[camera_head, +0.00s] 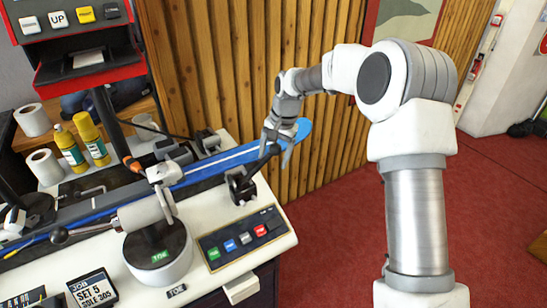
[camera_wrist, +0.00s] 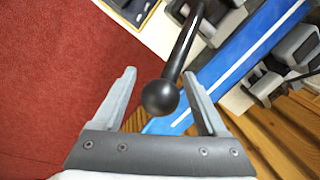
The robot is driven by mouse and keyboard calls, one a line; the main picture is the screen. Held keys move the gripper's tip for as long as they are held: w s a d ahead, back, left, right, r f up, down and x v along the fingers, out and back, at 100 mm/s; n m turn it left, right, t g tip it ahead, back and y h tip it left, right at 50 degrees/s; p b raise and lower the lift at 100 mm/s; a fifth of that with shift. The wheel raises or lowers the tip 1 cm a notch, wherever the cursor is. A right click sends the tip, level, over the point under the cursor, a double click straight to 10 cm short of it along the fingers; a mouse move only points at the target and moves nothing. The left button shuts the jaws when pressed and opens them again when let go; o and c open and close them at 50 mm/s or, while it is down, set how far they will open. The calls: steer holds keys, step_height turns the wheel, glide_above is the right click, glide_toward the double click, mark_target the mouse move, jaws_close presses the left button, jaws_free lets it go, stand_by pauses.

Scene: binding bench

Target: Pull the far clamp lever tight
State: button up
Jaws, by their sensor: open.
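The far clamp (camera_head: 240,188) is a black block at the right end of the bench, beside the blue ski (camera_head: 205,172). Its black lever (camera_head: 259,163) slants up and right to my gripper (camera_head: 280,145). In the wrist view the lever (camera_wrist: 184,45) ends in a round black knob (camera_wrist: 160,97). The knob lies between the two grey fingers of my gripper (camera_wrist: 160,76), with a gap visible on the left and a smaller one on the right. My gripper is open. The ski (camera_wrist: 235,55) passes behind the right finger.
Another lever with a black knob (camera_head: 60,235) is at the left of the bench. A button panel (camera_head: 243,237) lies in front of the far clamp. A round grey-white pedestal (camera_head: 158,260) stands left of it. Wooden slats (camera_head: 325,150) rise behind; red floor is open at right.

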steer(key=shift+f, duration=0.2)
jaws_close()
stand_by(0.3)
stand_by(1.1)
